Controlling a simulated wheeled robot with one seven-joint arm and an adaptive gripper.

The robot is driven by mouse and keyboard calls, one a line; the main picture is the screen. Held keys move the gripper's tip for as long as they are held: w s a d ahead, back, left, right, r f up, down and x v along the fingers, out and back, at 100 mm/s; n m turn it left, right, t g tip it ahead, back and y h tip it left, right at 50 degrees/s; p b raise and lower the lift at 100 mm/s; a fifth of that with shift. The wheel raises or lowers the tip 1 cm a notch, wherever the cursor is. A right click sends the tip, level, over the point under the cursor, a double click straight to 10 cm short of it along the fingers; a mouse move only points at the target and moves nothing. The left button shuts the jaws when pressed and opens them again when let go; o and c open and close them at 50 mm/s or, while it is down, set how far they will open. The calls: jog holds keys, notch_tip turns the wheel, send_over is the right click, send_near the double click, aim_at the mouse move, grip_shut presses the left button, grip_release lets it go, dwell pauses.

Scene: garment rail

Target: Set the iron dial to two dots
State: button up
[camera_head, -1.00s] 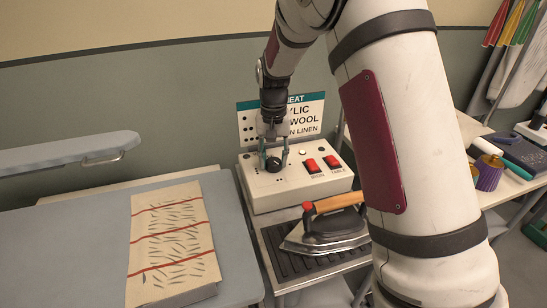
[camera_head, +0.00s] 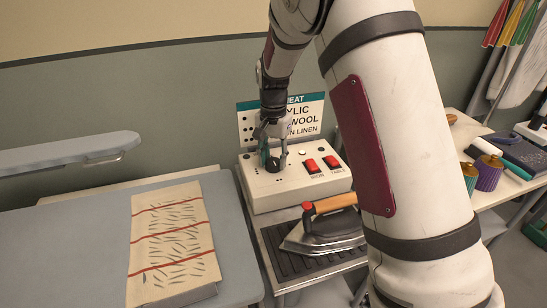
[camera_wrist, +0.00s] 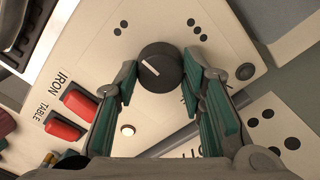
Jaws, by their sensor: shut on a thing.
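The iron dial (camera_wrist: 165,66) is a round black knob with a white pointer line, on the cream control box (camera_head: 325,190). In the wrist view its pointer aims to the upper left. Two dots (camera_wrist: 120,28) are printed up and left of the dial, and a three-dot group (camera_wrist: 198,30) up and right. I cannot tell that the pointer lines up with the two dots; it looks turned left of them. My gripper (camera_wrist: 158,82) has its green-padded fingers on both sides of the dial, shut on it. In the head view, my gripper (camera_head: 273,160) comes down over the dial from above.
Red IRON (camera_wrist: 80,103) and TABLE (camera_wrist: 62,130) switches sit on the box beside a white round light (camera_wrist: 128,130). A heat chart (camera_head: 305,115) stands behind. An iron (camera_head: 325,232) rests in front. An ironing board (camera_head: 60,240) with striped cloth is at left.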

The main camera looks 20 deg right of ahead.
aim_at(273, 161)
jog(key=o, duration=1.1)
jog(key=shift+o, duration=0.2)
notch_tip(273, 161, up, 12)
